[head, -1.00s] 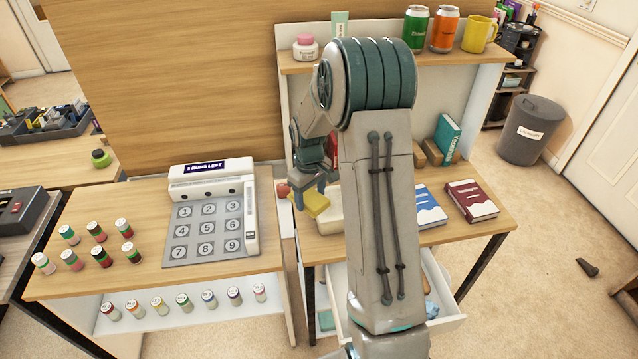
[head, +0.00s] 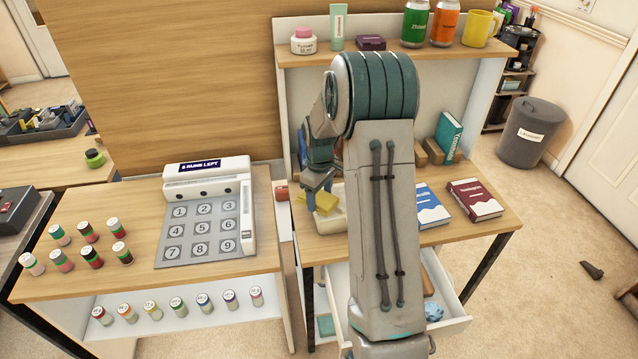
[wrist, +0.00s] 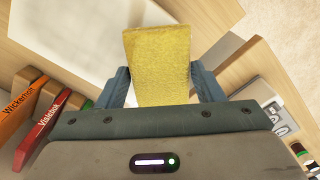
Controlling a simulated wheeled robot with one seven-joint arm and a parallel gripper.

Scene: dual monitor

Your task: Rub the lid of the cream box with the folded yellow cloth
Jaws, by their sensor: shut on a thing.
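My gripper (head: 318,190) is shut on the folded yellow cloth (head: 325,202). In the wrist view the cloth (wrist: 160,65) sticks out between the two blue fingers. The cream box (head: 328,222) stands on the right desk, under and beside the cloth, partly hidden by my arm. Its pale lid (wrist: 75,40) shows in the wrist view, behind the cloth and to its left. I cannot tell whether the cloth touches the lid.
A red object (head: 281,190) is left of the box. A blue-white book (head: 430,207) and a dark red book (head: 474,199) lie to the right. A keypad device (head: 205,215) is on the left desk. Cans and a yellow mug (head: 481,29) stand on the shelf above.

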